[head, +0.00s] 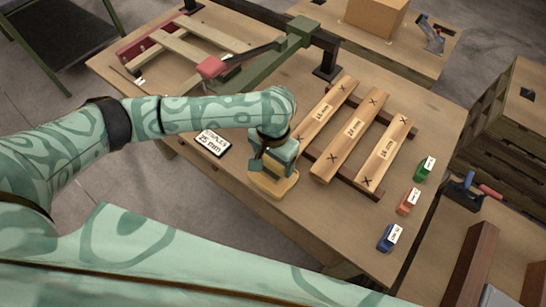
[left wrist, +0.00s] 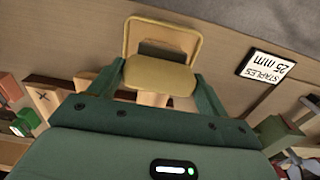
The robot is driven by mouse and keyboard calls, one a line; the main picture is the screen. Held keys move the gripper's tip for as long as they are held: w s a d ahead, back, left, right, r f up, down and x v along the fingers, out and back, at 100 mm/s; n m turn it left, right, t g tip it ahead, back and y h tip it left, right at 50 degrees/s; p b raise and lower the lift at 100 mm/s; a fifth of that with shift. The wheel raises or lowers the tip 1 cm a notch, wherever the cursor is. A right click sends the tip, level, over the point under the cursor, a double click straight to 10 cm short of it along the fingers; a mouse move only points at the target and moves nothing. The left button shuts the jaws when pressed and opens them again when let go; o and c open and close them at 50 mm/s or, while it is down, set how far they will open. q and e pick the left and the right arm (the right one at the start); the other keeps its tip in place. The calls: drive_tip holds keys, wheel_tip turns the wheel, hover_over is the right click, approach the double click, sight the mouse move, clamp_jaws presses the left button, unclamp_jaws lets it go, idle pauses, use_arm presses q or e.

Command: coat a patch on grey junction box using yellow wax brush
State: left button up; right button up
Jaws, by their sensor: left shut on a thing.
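My left gripper (head: 272,158) points down over the front part of the workbench, left of the marked planks. It is shut on a yellow tool (head: 272,184), which shows below the fingers. In the left wrist view the yellow tool (left wrist: 160,76) sits between the two green fingers, with a rounded yellow frame (left wrist: 131,38) beyond it and a pale wood-coloured part nearer the palm. I cannot make out bristles, so I cannot tell whether it is a brush. I see no grey junction box in either view. My right gripper is not in view.
Planks with X marks (head: 352,128) lie across dark red rails. A "STAPLES 25 mm" card (head: 213,143) lies to the left. Small green (head: 424,171), orange (head: 408,202) and blue (head: 389,238) labelled items line the right. A red-and-green arm (head: 262,62) crosses the bench behind.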

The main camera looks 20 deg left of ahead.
use_arm(q)
drive_tip(key=shift+s+f+p, duration=0.15)
drive_tip(key=shift+f+p, duration=0.05)
drive_tip(key=shift+p, duration=0.3)
idle(1.3)
wheel_tip(320, 180, up, 5)
drive_tip(key=p, duration=0.6)
drive_tip(key=shift+p, duration=0.4)
wheel_tip(320, 180, up, 2)
drive_tip(key=p, duration=0.3)
drive_tip(key=shift+r+p, duration=0.2)
drive_tip(key=shift+p, duration=0.1)
